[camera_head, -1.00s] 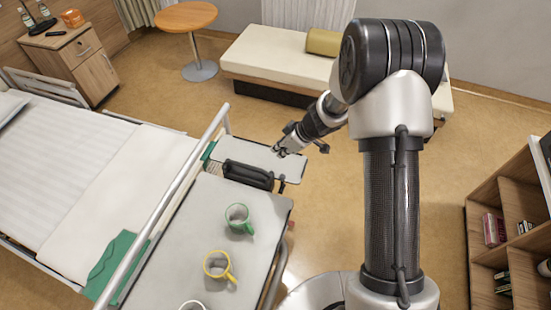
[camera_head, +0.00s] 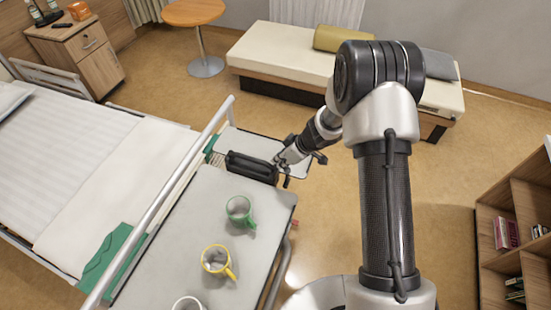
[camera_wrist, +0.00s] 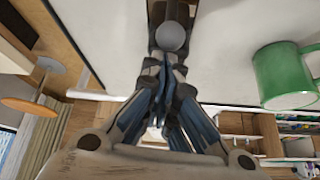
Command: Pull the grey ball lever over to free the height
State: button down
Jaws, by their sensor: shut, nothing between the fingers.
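The grey ball (camera_wrist: 172,37) of the lever shows in the wrist view, against a dark housing, just past my fingertips. My gripper (camera_wrist: 166,72) is shut with nothing between its fingers, and its tips lie right beside the ball. I cannot tell whether they touch it. In the head view my gripper (camera_head: 281,166) is at the right end of the black housing (camera_head: 252,167), at the far end of the overbed table (camera_head: 180,240). The ball cannot be made out there.
A green mug (camera_head: 240,211), a yellow mug (camera_head: 217,261) and a white mug (camera_head: 188,303) stand on the table. The bed (camera_head: 90,170) with its rail is at left. A bookshelf (camera_head: 490,230) is at right. Open floor lies beyond the table.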

jog(key=shift+s+d, duration=0.1)
dwell(0.4)
jog(key=shift+s+d+y, duration=0.1)
jog(key=shift+d+y, duration=0.2)
jog(key=shift+d, duration=0.05)
jog(key=shift+s+d, duration=0.1)
jog(key=shift+d, duration=0.05)
jog(key=shift+s+d+t+y+b, duration=0.3)
jog(key=shift+d+t+y+b, duration=0.1)
jog(key=shift+d+y+b, duration=0.35)
jog(key=s+d+f+t+y+b, duration=0.2)
jog(key=d+y+b, duration=0.3)
jog(key=d, duration=0.3)
jog(key=shift+s+f+t+y, duration=0.4)
jog(key=shift+s+f+y, duration=0.25)
jog(key=shift+f, duration=0.2)
jog(key=shift+b, duration=0.3)
